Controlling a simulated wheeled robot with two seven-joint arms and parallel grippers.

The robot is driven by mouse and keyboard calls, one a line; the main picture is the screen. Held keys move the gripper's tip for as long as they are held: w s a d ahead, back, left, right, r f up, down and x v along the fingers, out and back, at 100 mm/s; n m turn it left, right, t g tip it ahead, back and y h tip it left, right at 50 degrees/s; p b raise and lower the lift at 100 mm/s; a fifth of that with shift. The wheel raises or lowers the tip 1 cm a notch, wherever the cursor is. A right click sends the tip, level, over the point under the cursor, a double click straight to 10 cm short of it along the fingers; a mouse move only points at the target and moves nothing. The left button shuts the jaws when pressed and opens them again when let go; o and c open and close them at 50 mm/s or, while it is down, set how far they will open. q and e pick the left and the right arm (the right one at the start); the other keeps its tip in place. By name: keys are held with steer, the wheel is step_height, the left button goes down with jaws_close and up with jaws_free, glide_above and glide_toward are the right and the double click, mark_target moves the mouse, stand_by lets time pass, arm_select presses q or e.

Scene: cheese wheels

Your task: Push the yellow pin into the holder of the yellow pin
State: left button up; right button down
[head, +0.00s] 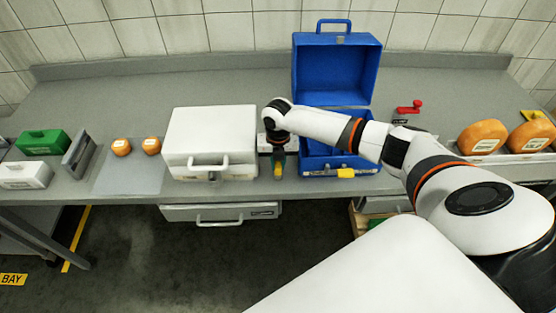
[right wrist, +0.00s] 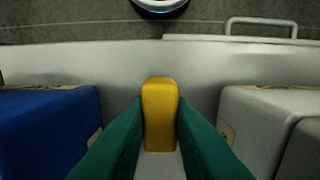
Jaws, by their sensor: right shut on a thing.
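My right gripper (head: 276,176) reaches down into the gap between the white case and the blue box, near the bench's front edge. Its green fingers (right wrist: 160,130) are shut on the yellow pin (right wrist: 160,112), a rounded upright-looking block in the right wrist view. My left gripper is not in view.
The white case (head: 210,140) stands left of the gripper and the open blue box (head: 335,75) right of it. A yellow piece (head: 345,172) is at the blue box's front. Orange cheese wheels (head: 482,137) and a red tool (head: 409,107) lie right. A drawer (head: 220,213) hangs below.

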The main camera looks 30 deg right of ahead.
mark_target(278, 163)
steer(key=shift+f, duration=0.2)
steer(key=c, duration=1.2)
jaws_free()
steer(key=shift+r, duration=0.1)
step_height(278, 163, up, 12)
steer(key=b, duration=0.2)
steer(key=shift+b, duration=0.35)
